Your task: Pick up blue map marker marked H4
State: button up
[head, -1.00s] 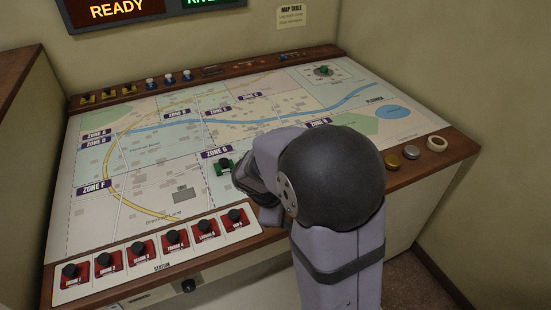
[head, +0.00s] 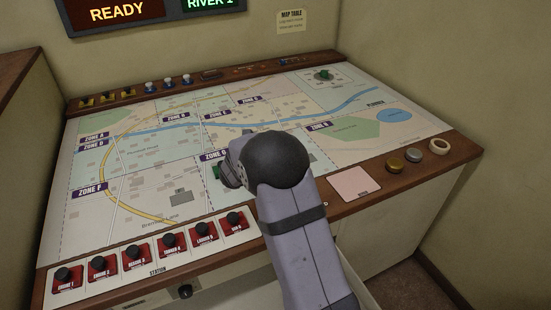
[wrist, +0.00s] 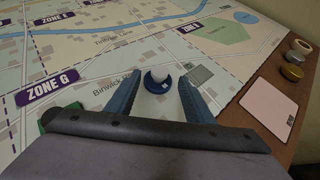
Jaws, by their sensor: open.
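A blue map marker (wrist: 151,86) with a round white knob stands upright on the map in the wrist view. It stands beyond the ZONE G label, near a small grey square. No H4 marking is readable on it. My gripper (wrist: 160,92) is open, with its two blue fingers to either side of the marker in the picture. I cannot tell how far above the map the fingertips are. In the head view my arm hides this marker and most of my gripper.
Blue-and-white pieces (head: 168,84) and yellow-black ones (head: 106,96) stand on the back rail. A green piece (head: 216,172) sits by the ZONE G label. Red panels with black knobs (head: 166,240) line the front left. A pink pad (head: 356,185) lies on the right rail.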

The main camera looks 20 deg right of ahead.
jog(key=shift+p+x, duration=1.2)
jog(key=shift+x, duration=2.25)
jog(key=c, duration=1.1)
